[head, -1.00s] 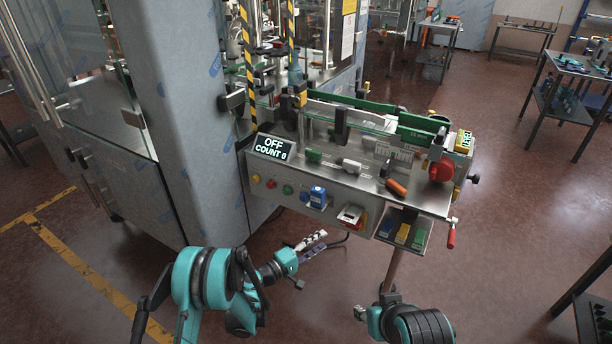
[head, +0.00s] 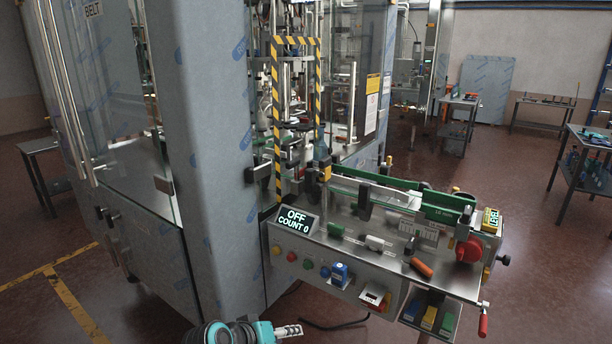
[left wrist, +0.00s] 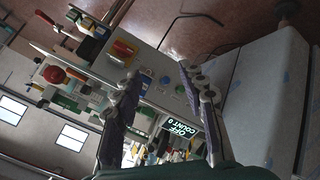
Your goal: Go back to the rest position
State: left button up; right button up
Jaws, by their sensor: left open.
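My left gripper (head: 290,331) shows at the bottom of the head view, low in front of the machine. It also shows in the left wrist view (left wrist: 160,95), where its two fingers stand apart with nothing between them. Beyond the fingers in that view is the front of the conveyor station, upside down, with its display (left wrist: 183,130). My right gripper is not in the head view.
The conveyor station (head: 345,265) has a display (head: 297,221) reading OFF, COUNT 0, a red knob (head: 469,250) and a red-handled crank (head: 483,322). The wrapped machine cabinet (head: 215,150) stands at left. Side tables (head: 580,150) are at the far right. Floor is open at right.

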pick_arm(q)
jog(key=s+a+f+m+y, duration=0.1)
jog(key=s+a+y, duration=0.4)
jog(key=s+a, duration=0.7)
jog(key=s, duration=0.3)
jog(key=shift+s+a+f+m+y, duration=0.3)
jog(key=shift+s+a+m+y, duration=0.05)
jog(key=shift+s+m+y, duration=0.05)
